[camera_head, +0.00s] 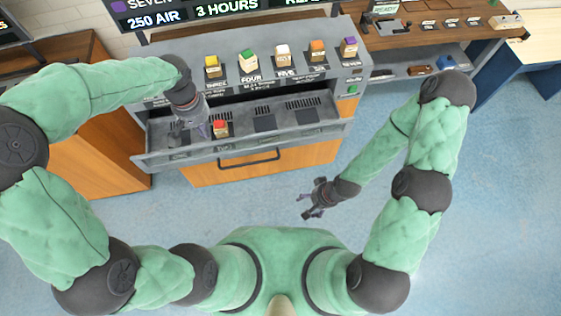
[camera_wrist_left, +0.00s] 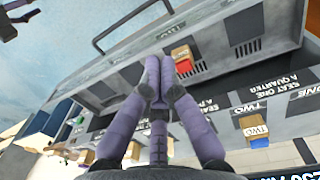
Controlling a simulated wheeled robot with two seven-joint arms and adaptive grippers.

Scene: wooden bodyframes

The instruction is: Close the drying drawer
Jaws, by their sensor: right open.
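The drying drawer (camera_head: 335,130) is a grey tray pulled out from the front of the grey-topped cabinet. It has several dark slots, and a red-topped wooden block (camera_head: 220,129) sits in it left of centre. The drawer and block also show in the left wrist view, the block (camera_wrist_left: 182,59) just beyond my fingertips. My left gripper (camera_head: 196,133) reaches down over the left part of the drawer, left of the block. Its fingers (camera_wrist_left: 159,70) are together with nothing visible between them. Contact with the drawer cannot be told. My right gripper (camera_head: 315,199) is open and empty above the floor.
A black bar handle (camera_head: 250,159) is on the cabinet's orange wood front below the drawer. Several colour-topped blocks, such as a green-topped one (camera_head: 247,60), stand on the cabinet top. Clear blue floor (camera_head: 250,200) lies in front. A wooden bench (camera_head: 430,40) stands at the right.

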